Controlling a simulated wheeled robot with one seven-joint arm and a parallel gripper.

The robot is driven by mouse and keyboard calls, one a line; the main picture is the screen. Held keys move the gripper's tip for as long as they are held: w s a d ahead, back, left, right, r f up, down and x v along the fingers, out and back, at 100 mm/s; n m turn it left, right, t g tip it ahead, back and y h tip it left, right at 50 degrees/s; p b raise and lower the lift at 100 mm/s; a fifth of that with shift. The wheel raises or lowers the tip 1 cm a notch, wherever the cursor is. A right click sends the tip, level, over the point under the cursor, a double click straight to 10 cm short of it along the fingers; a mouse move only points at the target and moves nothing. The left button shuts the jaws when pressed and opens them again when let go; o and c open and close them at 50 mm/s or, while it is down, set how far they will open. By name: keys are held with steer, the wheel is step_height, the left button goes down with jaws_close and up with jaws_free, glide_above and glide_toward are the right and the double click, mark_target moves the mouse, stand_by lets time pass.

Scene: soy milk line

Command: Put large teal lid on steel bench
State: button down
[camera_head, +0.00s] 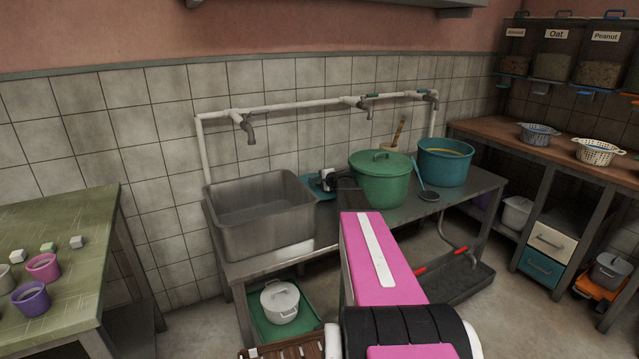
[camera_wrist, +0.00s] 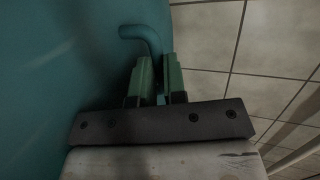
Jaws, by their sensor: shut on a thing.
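The large teal lid (camera_head: 320,193) shows only in part in the head view, at the steel bench between the sink and the green pot. In the wrist view the teal lid (camera_wrist: 50,70) fills the left side. My gripper (camera_wrist: 159,75) is shut on its curved handle (camera_wrist: 147,38). In the head view my gripper (camera_head: 326,180) is partly hidden by my own arm. I cannot tell if the lid touches the steel bench (camera_head: 400,213).
A steel sink (camera_head: 262,215) stands at the bench's left. A lidded green pot (camera_head: 380,182), a ladle (camera_head: 428,195) and an open teal pot (camera_head: 444,167) stand to the right. Pipes with taps (camera_head: 250,130) run along the wall behind.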

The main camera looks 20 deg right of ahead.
steer(key=shift+f, duration=0.45)
steer(key=shift+f, duration=0.1)
steer(key=c, duration=1.2)
jaws_free()
steer(key=v, duration=1.2)
